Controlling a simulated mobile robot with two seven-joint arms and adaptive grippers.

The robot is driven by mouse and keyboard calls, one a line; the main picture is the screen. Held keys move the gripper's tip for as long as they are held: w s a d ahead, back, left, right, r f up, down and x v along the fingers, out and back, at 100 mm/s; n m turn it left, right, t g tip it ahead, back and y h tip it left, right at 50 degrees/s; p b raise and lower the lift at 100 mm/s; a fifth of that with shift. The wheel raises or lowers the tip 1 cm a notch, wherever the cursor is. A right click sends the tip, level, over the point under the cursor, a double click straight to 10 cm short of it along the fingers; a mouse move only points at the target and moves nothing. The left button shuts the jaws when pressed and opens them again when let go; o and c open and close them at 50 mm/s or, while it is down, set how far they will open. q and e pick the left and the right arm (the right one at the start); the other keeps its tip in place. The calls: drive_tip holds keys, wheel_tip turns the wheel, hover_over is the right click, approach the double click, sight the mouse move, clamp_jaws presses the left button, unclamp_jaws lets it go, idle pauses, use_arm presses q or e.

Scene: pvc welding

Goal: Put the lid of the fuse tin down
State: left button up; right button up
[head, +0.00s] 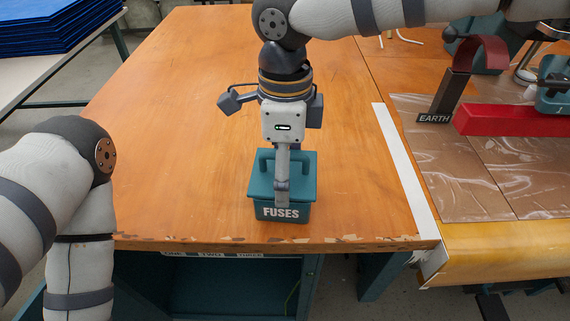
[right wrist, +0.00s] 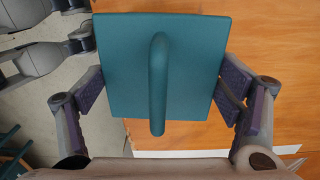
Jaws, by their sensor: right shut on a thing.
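The teal fuse tin (head: 284,213), lettered FUSES, stands near the front edge of the wooden table. Its square teal lid (head: 303,188) with a bar handle is at the tin's top; I cannot tell whether it rests there or is slightly above. My right gripper (head: 282,182) comes down over the lid, one finger in front of it. In the right wrist view the lid (right wrist: 190,75) sits between my two fingers, which press on opposite edges, with the handle (right wrist: 158,85) running between them. The lid hides the tin there.
The wooden table (head: 170,130) is clear to the left of the tin. To the right are a white strip (head: 408,175), a brown sheet-covered surface (head: 465,185), an EARTH label (head: 433,118) and a red bar (head: 510,122). Blue stacked sheets (head: 50,25) lie at far left.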

drive_tip(key=shift+f, duration=0.5)
drive_tip(key=o, duration=1.3)
drive_tip(key=r, duration=1.3)
drive_tip(key=shift+w+r+p, duration=0.1)
drive_tip(key=shift+w+p, duration=0.1)
drive_tip(key=shift+p, duration=0.1)
